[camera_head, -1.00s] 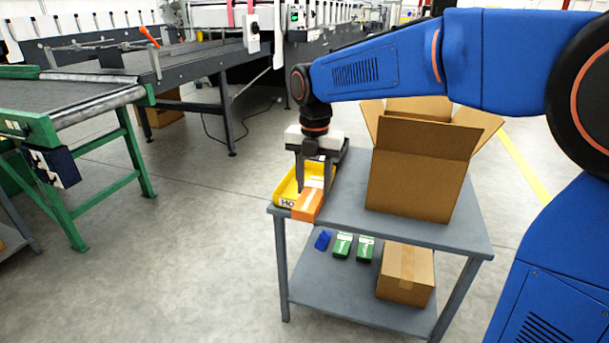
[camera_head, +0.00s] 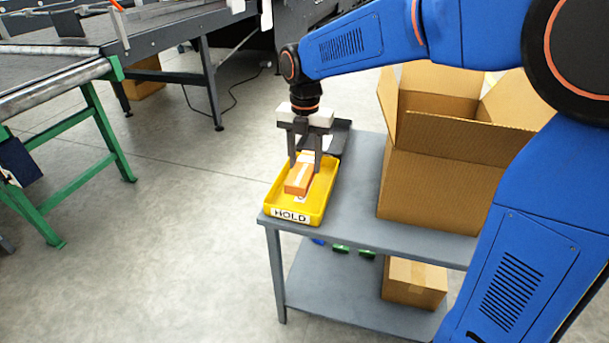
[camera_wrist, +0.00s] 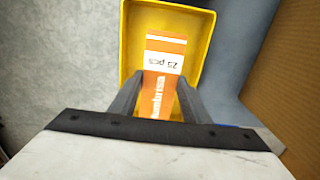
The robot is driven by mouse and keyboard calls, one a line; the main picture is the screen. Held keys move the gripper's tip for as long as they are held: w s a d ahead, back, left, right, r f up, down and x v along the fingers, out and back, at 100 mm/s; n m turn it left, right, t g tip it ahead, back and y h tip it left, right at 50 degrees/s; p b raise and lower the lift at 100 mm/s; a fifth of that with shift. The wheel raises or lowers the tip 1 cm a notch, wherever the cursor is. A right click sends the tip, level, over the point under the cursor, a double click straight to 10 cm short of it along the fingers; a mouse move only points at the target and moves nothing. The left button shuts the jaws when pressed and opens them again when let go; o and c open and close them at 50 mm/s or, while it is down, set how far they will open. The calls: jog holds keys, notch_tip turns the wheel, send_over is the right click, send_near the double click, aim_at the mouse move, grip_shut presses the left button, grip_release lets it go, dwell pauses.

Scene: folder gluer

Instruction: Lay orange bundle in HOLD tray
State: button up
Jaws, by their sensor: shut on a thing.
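The orange bundle (camera_head: 299,179) has a white band and lies within the outline of the yellow HOLD tray (camera_head: 314,207). My gripper (camera_head: 304,170) points down over the tray with its fingers on both sides of the bundle, shut on it. In the wrist view the bundle (camera_wrist: 163,60) reads "25 pcs" and sticks out beyond the fingers (camera_wrist: 157,105), with the tray's yellow wall (camera_wrist: 206,40) around it. I cannot tell whether the bundle touches the tray floor. The tray stands at the left end of the grey table.
A large open cardboard box (camera_head: 440,180) stands on the table to the right of the tray. A closed carton (camera_head: 413,280) and small green items (camera_head: 341,249) are on the lower shelf. A dark flat object (camera_head: 341,137) lies behind the tray. A green-framed conveyor (camera_head: 100,130) is at left.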

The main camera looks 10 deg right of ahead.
aim_at(305, 174)
jog(key=shift+f, duration=2.45)
jog(key=o, duration=1.1)
jog(key=shift+f, duration=0.1)
notch_tip(305, 174, up, 12)
jog(key=shift+r, duration=0.15)
